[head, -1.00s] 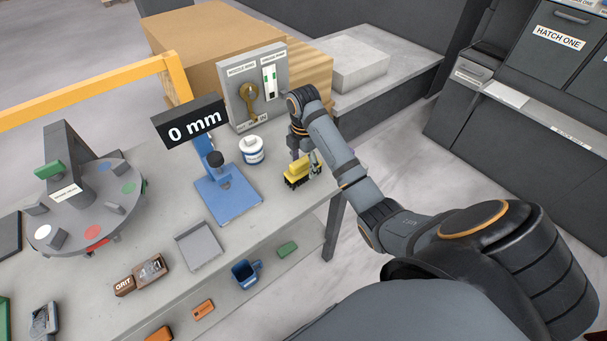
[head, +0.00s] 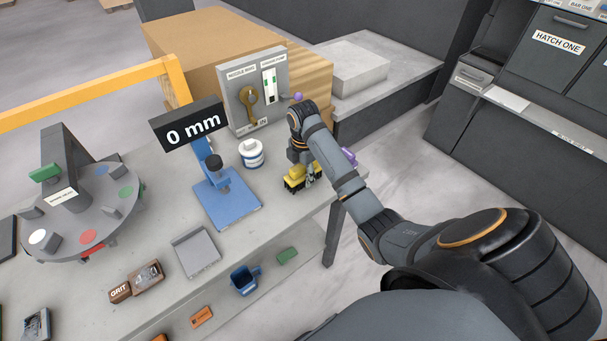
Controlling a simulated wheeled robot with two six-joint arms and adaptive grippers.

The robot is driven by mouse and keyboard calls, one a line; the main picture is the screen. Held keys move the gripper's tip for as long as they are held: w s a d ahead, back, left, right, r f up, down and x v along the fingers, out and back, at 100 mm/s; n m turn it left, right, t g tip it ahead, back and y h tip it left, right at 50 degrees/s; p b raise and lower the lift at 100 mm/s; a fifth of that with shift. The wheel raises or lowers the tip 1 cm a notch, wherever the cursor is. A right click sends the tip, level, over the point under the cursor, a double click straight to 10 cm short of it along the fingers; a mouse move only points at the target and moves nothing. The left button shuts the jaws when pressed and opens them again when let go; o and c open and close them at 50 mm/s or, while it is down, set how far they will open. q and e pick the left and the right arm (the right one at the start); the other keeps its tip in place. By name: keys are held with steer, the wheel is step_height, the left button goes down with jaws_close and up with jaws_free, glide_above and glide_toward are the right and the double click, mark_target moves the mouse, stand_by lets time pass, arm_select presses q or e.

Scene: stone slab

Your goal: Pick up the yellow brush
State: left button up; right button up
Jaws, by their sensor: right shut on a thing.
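The yellow brush (head: 294,182) has a yellow body and dark bristles underneath. It is at the right end of the grey slab table, right of the blue gauge stand. My right gripper (head: 307,170) comes down on it from above and is shut on it; my arm hides part of the brush and most of the fingers. I cannot tell whether the bristles touch the table. My left gripper is not in view.
A white jar (head: 251,154), the blue stand (head: 229,203) with a 0 mm display and a grey lever panel (head: 252,92) stand close by. A purple object (head: 349,156) lies beyond my arm.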

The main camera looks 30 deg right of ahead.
step_height(320, 180, up, 4)
steer(key=shift+a+r+p, duration=0.1)
steer(key=shift+a+p, duration=0.05)
steer(key=shift+p, duration=0.95)
steer(key=s+a+r+p, duration=0.8)
steer(key=a+p, duration=0.3)
steer(key=p, duration=0.2)
steer(key=shift+r, duration=0.4)
